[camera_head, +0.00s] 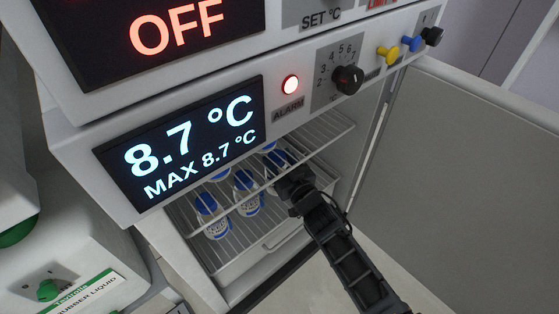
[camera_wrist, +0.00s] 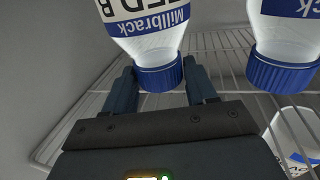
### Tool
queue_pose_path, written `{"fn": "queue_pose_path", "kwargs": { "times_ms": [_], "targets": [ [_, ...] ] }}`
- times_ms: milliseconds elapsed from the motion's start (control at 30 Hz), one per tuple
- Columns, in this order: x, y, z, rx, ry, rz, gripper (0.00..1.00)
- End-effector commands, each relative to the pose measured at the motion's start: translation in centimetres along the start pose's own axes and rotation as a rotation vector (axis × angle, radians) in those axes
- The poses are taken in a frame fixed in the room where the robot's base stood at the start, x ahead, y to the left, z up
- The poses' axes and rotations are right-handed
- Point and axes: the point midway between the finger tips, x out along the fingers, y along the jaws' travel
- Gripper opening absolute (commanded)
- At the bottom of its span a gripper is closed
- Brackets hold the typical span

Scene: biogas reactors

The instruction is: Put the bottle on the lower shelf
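A bottle (camera_wrist: 152,40) with a white body, a dark blue label band and a blue cap is in the wrist view, cap toward my gripper. My gripper (camera_wrist: 160,72) has one finger on each side of the cap, both seeming to touch it. In the head view my gripper (camera_head: 291,183) reaches inside the open fridge, under the front panel, and largely hides what it holds. The lower wire shelf (camera_head: 235,248) carries bottles (camera_head: 213,216) with blue caps at its left. The upper wire shelf (camera_head: 325,131) is above it.
Another blue-capped bottle (camera_wrist: 286,45) is close on the right in the wrist view, with a white item (camera_wrist: 292,138) below it. The fridge door (camera_head: 460,190) stands open at right. The display panel (camera_head: 185,145) overhangs the opening. A white drawer or bin (camera_head: 285,238) lies below.

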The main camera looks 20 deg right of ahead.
Motion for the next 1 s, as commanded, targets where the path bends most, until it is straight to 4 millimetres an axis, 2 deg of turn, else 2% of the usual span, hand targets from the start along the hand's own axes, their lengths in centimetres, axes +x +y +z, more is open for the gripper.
{"fn": "queue_pose_path", "kwargs": {
  "times_ms": [33,200,500,667,1000],
  "targets": [
    [0.0,0.0,0.0,0.000,0.000,0.000,0.61],
    [0.0,0.0,0.0,0.000,0.000,0.000,0.76],
    [0.0,0.0,-0.5,0.000,0.001,0.000,0.76],
    [-2.3,0.0,-0.6,0.000,-0.002,0.001,0.76],
    [-9.1,0.0,-0.6,0.000,-0.002,0.000,0.76]
  ]
}}
